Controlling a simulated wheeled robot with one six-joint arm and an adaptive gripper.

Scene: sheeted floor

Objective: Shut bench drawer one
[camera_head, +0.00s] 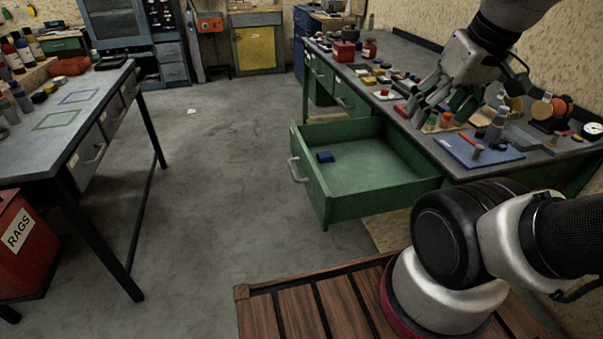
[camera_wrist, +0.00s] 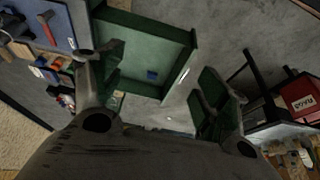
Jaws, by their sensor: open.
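A green bench drawer (camera_head: 350,205) stands pulled well out from the right workbench, with a grey handle (camera_head: 299,170) on its front. A small blue block (camera_head: 325,157) lies inside it near the front. The drawer also shows in the wrist view (camera_wrist: 138,50), with the blue block (camera_wrist: 152,75) in it. My gripper (camera_head: 428,112) is above the right bench top, behind the drawer in the head view. Its fingers are apart and nothing is between them. In the wrist view my gripper (camera_wrist: 155,98) is also open, above the drawer. Drawer labels cannot be read.
The right bench top (camera_head: 345,55) carries many small tools and a blue mat (camera_head: 478,150). Other green drawers (camera_head: 352,100) beyond look shut. A left bench (camera_head: 60,115) with grey drawers and a red rags bin (camera_head: 20,240) stand across. The floor between (camera_head: 215,170) is clear.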

